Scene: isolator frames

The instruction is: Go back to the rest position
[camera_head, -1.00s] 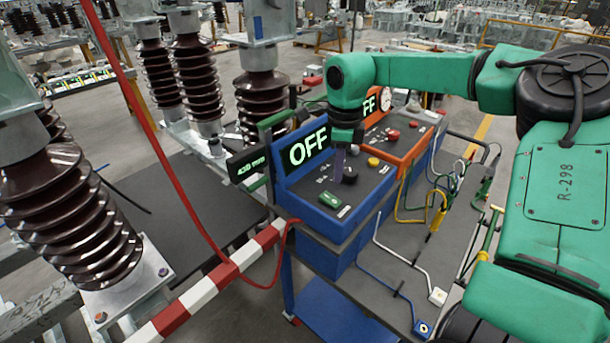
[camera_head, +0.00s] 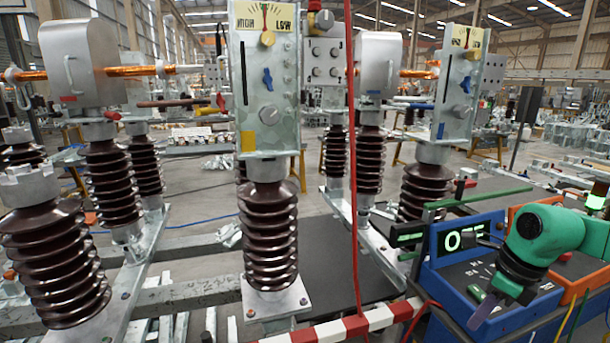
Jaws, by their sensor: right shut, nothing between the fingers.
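My right gripper (camera_head: 484,311) is at the lower right, at the end of my green arm. Its fingers point down and left in front of the blue control box (camera_head: 438,278), and it holds nothing. Whether it touches the box I cannot tell. My left gripper is not in view.
Brown ribbed insulators (camera_head: 268,235) on metal bases stand at left and centre. A control head marked HIGH and LOW (camera_head: 262,75) tops one. A red cable (camera_head: 353,150) hangs down to a red-and-white barrier (camera_head: 345,328). An orange box (camera_head: 527,212) stands behind the blue one.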

